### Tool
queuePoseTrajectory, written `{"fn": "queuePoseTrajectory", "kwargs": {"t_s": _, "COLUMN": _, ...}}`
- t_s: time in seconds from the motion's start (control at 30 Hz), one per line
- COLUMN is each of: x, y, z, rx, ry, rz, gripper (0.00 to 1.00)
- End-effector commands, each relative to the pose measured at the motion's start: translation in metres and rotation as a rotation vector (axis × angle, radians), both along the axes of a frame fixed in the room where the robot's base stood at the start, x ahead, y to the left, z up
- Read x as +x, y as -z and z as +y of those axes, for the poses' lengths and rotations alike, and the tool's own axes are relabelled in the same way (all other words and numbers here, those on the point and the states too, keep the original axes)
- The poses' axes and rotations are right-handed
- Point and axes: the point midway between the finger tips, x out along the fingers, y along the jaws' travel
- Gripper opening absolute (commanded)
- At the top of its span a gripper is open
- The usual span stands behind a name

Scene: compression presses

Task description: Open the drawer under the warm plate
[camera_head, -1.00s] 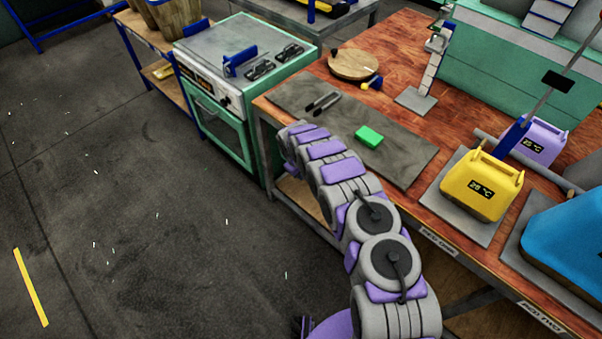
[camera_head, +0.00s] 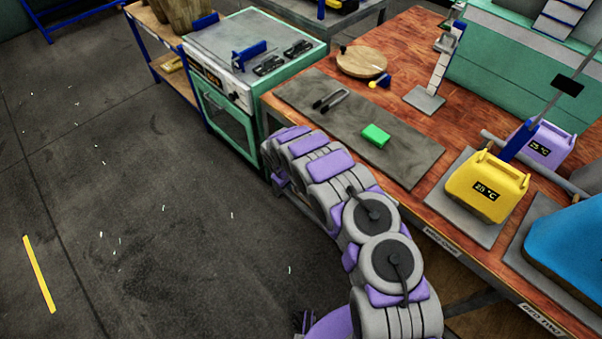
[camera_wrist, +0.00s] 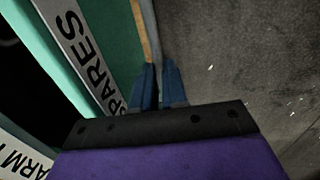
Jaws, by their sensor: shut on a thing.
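The green drawer (camera_wrist: 112,40) shows in the wrist view with a white SPARES label. A dark gap lies between it and the edge carrying a partly cut-off "ARM" label, so it looks partly pulled out. My gripper (camera_wrist: 158,72) has its blue fingers close together around a thin grey-blue bar, apparently the drawer handle (camera_wrist: 149,28), at the outer side of the front. In the head view the grey slab (camera_head: 410,165), apparently the warm plate, lies on the wooden bench with a green block (camera_head: 376,135) on it. My arm hides the drawer and gripper there.
The wooden bench (camera_head: 402,55) also carries a yellow press block (camera_head: 487,190), a blue one (camera_head: 570,245) and a round board (camera_head: 361,61). A green stove (camera_head: 228,120) stands left of the bench. The floor (camera_head: 130,200) at left is clear.

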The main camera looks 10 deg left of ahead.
Motion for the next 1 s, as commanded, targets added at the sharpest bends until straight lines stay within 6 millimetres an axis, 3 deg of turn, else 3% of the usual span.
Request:
{"fn": "queuePoseTrajectory", "kwargs": {"t_s": 0.2, "x": -0.043, "y": 0.000, "z": 0.033, "rx": -0.003, "ry": -0.005, "rz": 0.001, "gripper": 0.00}}
{"fn": "queuePoseTrajectory", "kwargs": {"t_s": 0.5, "x": -0.084, "y": 0.001, "z": 0.065, "rx": -0.001, "ry": -0.004, "rz": 0.002, "gripper": 0.00}}
{"fn": "queuePoseTrajectory", "kwargs": {"t_s": 1.0, "x": -0.098, "y": 0.001, "z": 0.076, "rx": 0.000, "ry": 0.000, "rz": 0.002, "gripper": 0.00}}
